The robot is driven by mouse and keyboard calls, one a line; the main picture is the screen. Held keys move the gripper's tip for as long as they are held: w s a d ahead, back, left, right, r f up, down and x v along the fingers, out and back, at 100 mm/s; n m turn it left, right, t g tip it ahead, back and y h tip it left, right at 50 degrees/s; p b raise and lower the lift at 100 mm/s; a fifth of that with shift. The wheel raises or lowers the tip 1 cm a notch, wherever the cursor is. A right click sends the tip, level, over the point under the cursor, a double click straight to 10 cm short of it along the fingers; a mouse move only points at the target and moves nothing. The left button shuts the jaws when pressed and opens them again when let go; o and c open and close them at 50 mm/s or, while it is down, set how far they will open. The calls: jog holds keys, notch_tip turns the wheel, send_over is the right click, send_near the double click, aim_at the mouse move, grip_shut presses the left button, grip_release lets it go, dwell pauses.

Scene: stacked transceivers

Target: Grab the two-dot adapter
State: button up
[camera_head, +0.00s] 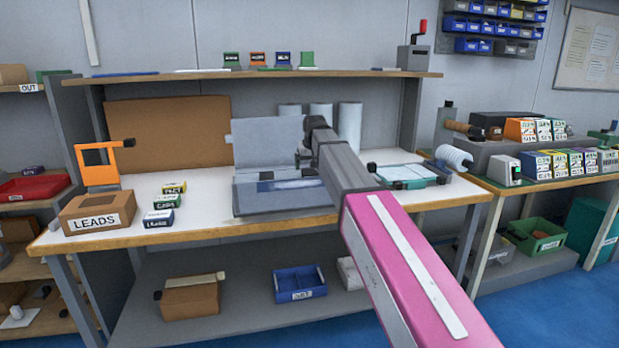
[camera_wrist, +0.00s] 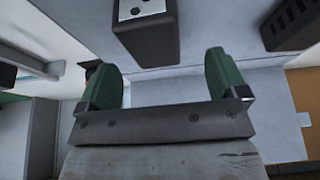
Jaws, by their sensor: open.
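In the wrist view my gripper (camera_wrist: 165,82) is open, with its two green fingers spread and nothing between them. A dark block (camera_wrist: 148,40) stands just beyond the fingertips, roughly in line with the gap and apart from them. Its pale end face carries small dark dots, cut off by the top edge, so I cannot count them all. A second dark block (camera_wrist: 293,24) with slots lies to the right, outside the fingers. I cannot tell for sure which is the two-dot adapter. In the head view my arm hides most of the gripper, near the grey open case on the bench.
The grey case (camera_head: 268,142) stands mid-bench with its panel upright. A LEADS box (camera_head: 97,212), an orange frame (camera_head: 98,165) and small labelled boxes (camera_head: 163,202) are at left. A teal tray (camera_head: 400,176) is at right. A shelf (camera_head: 260,74) runs above the bench.

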aim_at(310, 171)
jog(key=shift+d+x, duration=0.15)
jog(key=shift+x, duration=1.15)
jog(key=shift+d+x, duration=0.15)
jog(key=shift+x, duration=1.2)
jog(key=shift+s, duration=0.1)
jog(key=c, duration=1.1)
